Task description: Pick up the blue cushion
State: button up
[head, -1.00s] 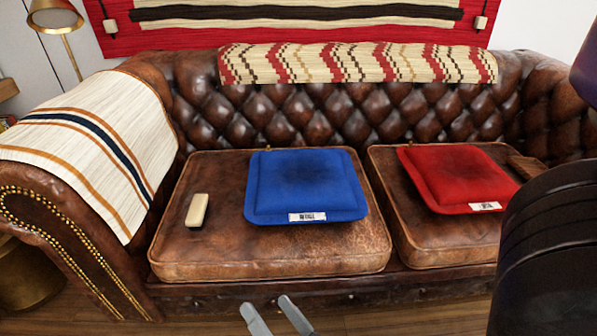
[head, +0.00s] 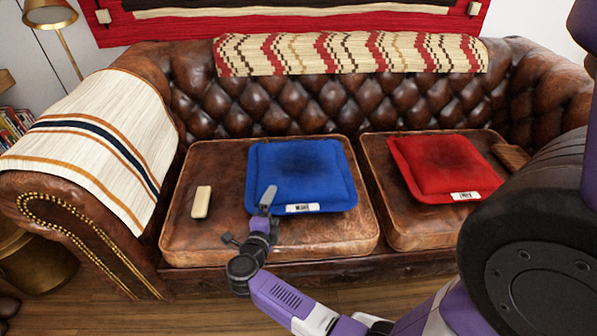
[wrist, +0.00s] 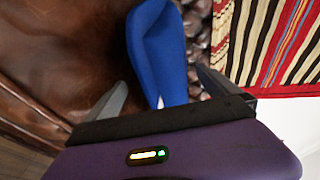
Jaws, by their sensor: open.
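The blue cushion (head: 310,170) lies flat on the left seat of the brown leather sofa, with a white label on its front edge. My gripper (head: 249,213) is open at the cushion's front left corner. One finger overlaps the cushion in the head view; I cannot tell if it touches. In the wrist view the blue cushion (wrist: 158,45) shows edge-on between the two spread fingers of my gripper (wrist: 162,78). Nothing is held.
A cream block (head: 201,202) lies on the left seat. A red cushion (head: 443,166) and a brown block (head: 511,157) lie on the right seat. A striped throw (head: 95,150) covers the left armrest. A brass lamp (head: 50,17) stands behind at left.

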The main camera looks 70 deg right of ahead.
jog(key=shift+s+b+x, duration=0.2)
jog(key=shift+b+x, duration=0.3)
jog(key=shift+x, duration=1.05)
jog(key=shift+s+b+x, duration=0.2)
jog(key=shift+b+x, duration=0.25)
jog(key=shift+x, duration=1.1)
jog(key=shift+s+d, duration=0.1)
jog(key=c, duration=1.8)
jog(key=shift+c, duration=0.2)
jog(key=shift+r, duration=0.1)
notch_tip(320, 180, up, 20)
jog(key=p, duration=0.9)
notch_tip(320, 180, up, 6)
jog(key=p, duration=0.8)
send_over(278, 202)
jog(key=d, duration=0.3)
jog(key=shift+w+a+r, duration=0.1)
jog(key=shift+w+a, duration=0.15)
jog(key=shift+w, duration=0.1)
